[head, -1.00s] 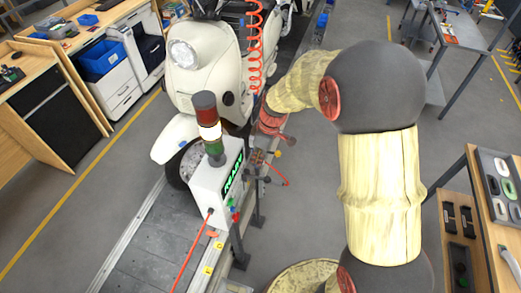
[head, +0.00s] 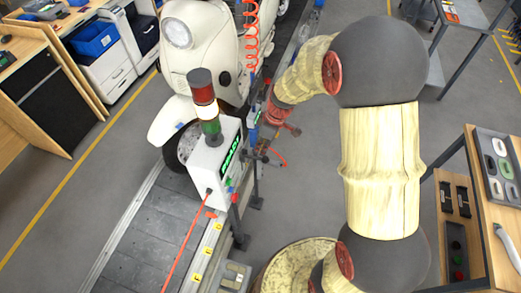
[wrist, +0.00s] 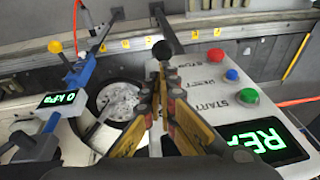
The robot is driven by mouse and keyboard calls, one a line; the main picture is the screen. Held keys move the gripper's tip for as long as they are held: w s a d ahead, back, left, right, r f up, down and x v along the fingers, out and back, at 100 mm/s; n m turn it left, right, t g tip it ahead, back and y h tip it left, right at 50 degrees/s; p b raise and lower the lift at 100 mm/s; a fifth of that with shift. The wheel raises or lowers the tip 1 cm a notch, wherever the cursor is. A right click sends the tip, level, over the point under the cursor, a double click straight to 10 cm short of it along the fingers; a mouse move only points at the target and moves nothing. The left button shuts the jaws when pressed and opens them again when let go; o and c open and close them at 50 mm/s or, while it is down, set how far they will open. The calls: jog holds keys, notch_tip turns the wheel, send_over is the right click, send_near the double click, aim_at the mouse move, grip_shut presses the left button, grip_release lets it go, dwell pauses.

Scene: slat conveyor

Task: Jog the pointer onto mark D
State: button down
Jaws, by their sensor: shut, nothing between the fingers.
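The white control box (head: 212,165) stands beside the conveyor, its display lit green with READY. In the wrist view it carries a red button (wrist: 215,55), a blue button (wrist: 231,74) and a green button (wrist: 249,96); the printing by red and green looks like STOP and START. A black ball knob on a rod (wrist: 162,50) is just beyond the tips of my gripper (wrist: 161,72), which is shut and empty. I cannot tell whether they touch. An orange pointer-like piece (head: 210,214) sits by the rail's yellow marks (head: 205,252).
A blue tool with a yellow ball and small display (wrist: 80,72) lies left of my gripper. A cream scooter (head: 205,50) stands on the conveyor (head: 135,235). A red hose (head: 185,240) runs from the box.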

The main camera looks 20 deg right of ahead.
jog(key=shift+s+d+f+t+y+b, duration=0.25)
jog(key=shift+f+t+y+b, duration=0.3)
jog(key=shift+b, duration=2.65)
jog(key=shift+s+d+f+t+y+b, duration=0.15)
jog(key=shift+d+f+t+y+b, duration=0.4)
jog(key=shift+b, duration=2.6)
jog(key=f+b, duration=0.1)
jog(key=b, duration=0.3)
jog(key=shift+s+f+y, duration=0.15)
jog(key=shift+y, duration=0.25)
jog(key=w+a+r+p+v, duration=0.1)
jog(key=p+v, duration=0.1)
jog(key=v, duration=1.1)
jog(key=shift+w+a+r, duration=0.15)
jog(key=shift+w+a, duration=0.05)
jog(key=shift+a, duration=0.05)
